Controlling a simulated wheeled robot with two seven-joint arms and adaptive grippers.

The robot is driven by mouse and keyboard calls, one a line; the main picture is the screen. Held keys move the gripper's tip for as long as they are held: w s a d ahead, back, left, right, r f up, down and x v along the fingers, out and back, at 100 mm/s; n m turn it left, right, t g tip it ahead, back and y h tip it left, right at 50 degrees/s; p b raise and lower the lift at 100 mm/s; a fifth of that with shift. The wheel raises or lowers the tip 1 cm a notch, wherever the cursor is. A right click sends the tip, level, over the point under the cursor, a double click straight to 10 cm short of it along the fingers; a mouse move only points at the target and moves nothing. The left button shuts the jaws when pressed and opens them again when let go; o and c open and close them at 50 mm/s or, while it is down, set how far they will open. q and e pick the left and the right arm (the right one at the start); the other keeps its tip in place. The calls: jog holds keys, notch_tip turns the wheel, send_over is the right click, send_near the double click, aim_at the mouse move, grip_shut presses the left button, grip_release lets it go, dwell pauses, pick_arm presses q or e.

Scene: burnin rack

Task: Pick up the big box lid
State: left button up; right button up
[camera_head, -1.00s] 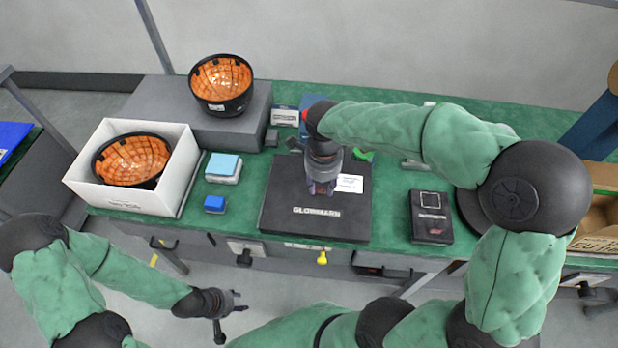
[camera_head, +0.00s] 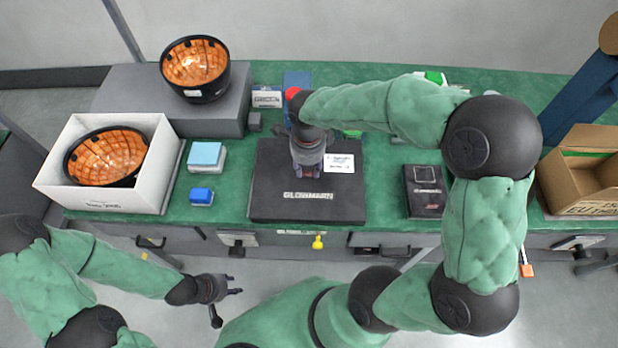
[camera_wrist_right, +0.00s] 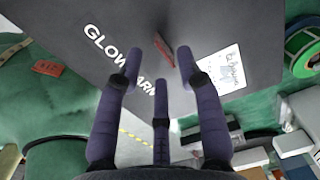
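The big box lid (camera_head: 275,185) is a flat black panel marked GLOWMARN with a white label (camera_head: 339,163), in the middle of the green table. In the right wrist view the lid (camera_wrist_right: 115,22) shows a small red-edged tab (camera_wrist_right: 165,52) standing up from it. My right gripper (camera_head: 307,172) points down over the lid. In the wrist view its fingers (camera_wrist_right: 160,88) are spread around the tab's direction, with nothing between them; whether they touch the lid is unclear. My left gripper (camera_head: 234,286) is open and empty, in front of the table over the floor.
A white box (camera_head: 100,198) holding an orange-lined bowl (camera_head: 107,156) is at the left, a second bowl (camera_head: 194,68) on a grey block (camera_head: 120,95). Blue boxes (camera_head: 206,157) lie left of the lid. A small black box (camera_head: 424,190) and a cardboard box (camera_head: 585,175) are right.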

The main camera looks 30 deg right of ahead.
aim_at(309, 177)
jog(key=f+b, duration=0.1)
jog(key=f, duration=0.2)
jog(key=shift+w+d+f, duration=0.1)
jog(key=shift+d+f, duration=0.1)
jog(key=shift+r, duration=0.1)
grip_shut()
